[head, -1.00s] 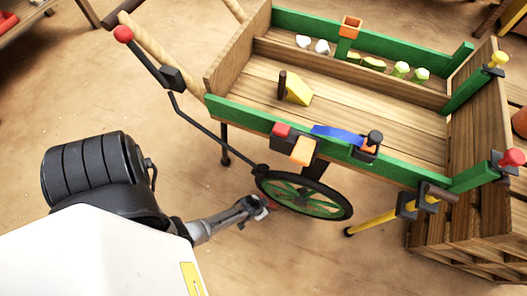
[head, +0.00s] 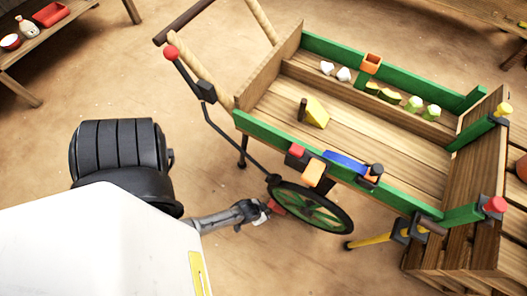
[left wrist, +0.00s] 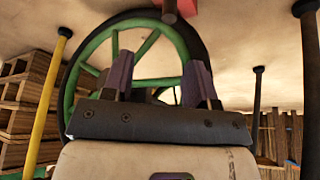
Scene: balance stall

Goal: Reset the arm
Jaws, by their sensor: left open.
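My left gripper (head: 258,211) is low beside the cart's green-spoked wheel (head: 336,219) in the head view. In the left wrist view my left gripper (left wrist: 160,86) has its two dark fingers apart with nothing between them, and the wheel (left wrist: 85,50) stands beyond them. A small red piece (head: 277,206) lies between gripper and wheel; a red piece with a brown stub (left wrist: 185,8) shows at the top of the wrist view. The wooden cart (head: 350,125) has green rails and a red-knobbed lever (head: 171,53) at its left. My right gripper is not in view.
A yellow block (head: 317,112) sits in the cart bed. A yellow leg (head: 372,238) stands right of the wheel, before a wooden crate (head: 455,262). A bench (head: 45,45) stands at the upper left. The floor left of the cart is open.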

